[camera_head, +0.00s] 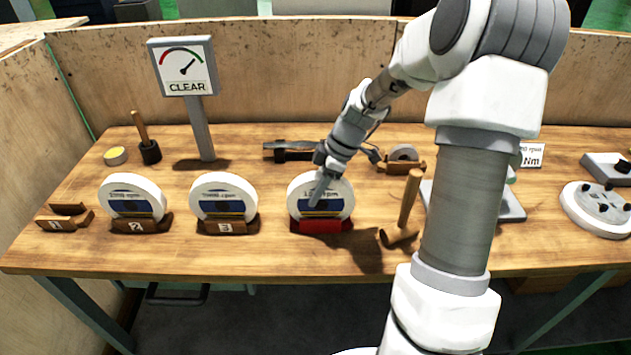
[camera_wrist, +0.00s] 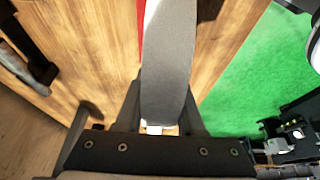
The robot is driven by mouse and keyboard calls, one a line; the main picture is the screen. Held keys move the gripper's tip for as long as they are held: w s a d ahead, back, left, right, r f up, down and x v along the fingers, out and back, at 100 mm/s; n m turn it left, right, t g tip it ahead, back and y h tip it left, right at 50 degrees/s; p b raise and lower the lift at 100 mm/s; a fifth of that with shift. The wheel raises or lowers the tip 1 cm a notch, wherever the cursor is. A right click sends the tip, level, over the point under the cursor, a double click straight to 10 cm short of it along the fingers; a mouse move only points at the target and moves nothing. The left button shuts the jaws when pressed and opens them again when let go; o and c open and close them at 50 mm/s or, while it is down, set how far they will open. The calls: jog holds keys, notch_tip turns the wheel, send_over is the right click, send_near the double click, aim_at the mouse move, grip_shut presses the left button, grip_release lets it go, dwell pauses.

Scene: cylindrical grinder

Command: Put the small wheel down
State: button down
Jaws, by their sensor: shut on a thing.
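A white-faced grinding wheel (camera_head: 338,207) with a blue and yellow label stands upright at the red cradle (camera_head: 320,227). It looks about as large as its neighbours. My gripper (camera_head: 319,192) is shut on this wheel from above. One finger lies across its face and hides part of the label. In the wrist view, the wheel's grey rim (camera_wrist: 168,70) runs between the two fingers, with a red strip of the cradle beside it. Whether the wheel's bottom rests in the cradle I cannot tell. A smaller grey ring (camera_head: 404,151) sits in a wooden holder behind.
Wheels stand in cradles 2 (camera_head: 133,198) and 3 (camera_head: 224,197) to the left; cradle 1 (camera_head: 65,219) is empty. A wooden mallet (camera_head: 409,205) stands close right of the red cradle. The CLEAR gauge sign (camera_head: 184,67) rises behind. The front table strip is clear.

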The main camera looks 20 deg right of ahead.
jog(key=shift+f, duration=0.1)
jog(key=c, duration=0.5)
grip_release()
jog(key=p+v, duration=0.1)
jog(key=v, duration=1.1)
